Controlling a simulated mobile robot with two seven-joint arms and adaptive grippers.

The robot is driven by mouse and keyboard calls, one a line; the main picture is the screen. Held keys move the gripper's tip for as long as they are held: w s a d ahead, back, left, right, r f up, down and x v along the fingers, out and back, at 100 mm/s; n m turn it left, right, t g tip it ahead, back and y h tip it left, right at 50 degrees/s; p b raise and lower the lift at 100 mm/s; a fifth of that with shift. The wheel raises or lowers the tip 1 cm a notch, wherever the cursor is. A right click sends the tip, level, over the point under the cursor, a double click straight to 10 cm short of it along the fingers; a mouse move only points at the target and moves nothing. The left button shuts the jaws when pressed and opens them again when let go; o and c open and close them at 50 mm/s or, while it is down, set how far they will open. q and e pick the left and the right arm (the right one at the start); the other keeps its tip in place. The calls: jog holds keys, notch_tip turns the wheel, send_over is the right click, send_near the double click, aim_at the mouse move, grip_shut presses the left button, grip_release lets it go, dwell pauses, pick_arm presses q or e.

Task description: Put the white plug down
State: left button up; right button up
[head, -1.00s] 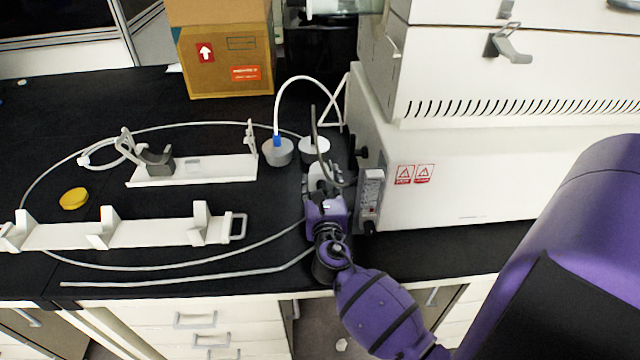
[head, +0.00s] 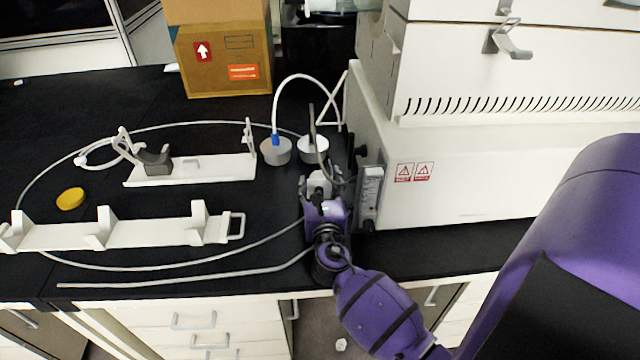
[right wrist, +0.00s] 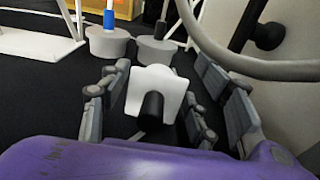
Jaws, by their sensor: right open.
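My right gripper (head: 321,178) is over the black bench, fingers pointing away from me. In the right wrist view its fingers (right wrist: 160,100) are spread open. A white notched piece with a dark round core, seemingly the white plug (right wrist: 157,82), sits between them with gaps at its sides; it also shows in the head view (head: 320,183). Whether it rests on the bench is hard to tell. Beyond it stand a white round stopper (head: 313,149) and a grey round stopper (head: 276,151) with a blue fitting and white tube. My left gripper is not in view.
A pale socket strip (head: 370,190) and the white freeze dryer (head: 460,175) stand close on the right. White racks (head: 190,170), a yellow disc (head: 70,198) and a looped tube lie left. A cardboard box (head: 225,60) stands behind.

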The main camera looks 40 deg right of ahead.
jog(key=shift+r, duration=0.1)
jog(key=shift+r+p, duration=0.4)
jog(key=shift+r, duration=0.2)
jog(key=v, duration=0.5)
jog(key=b+v, duration=0.1)
jog(key=v, duration=0.5)
jog(key=shift+s+f, duration=0.15)
jog(key=shift+f, duration=0.1)
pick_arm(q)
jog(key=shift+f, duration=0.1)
pick_arm(e)
jog(key=shift+s+a+r, duration=0.1)
jog(key=shift+s+a, duration=0.2)
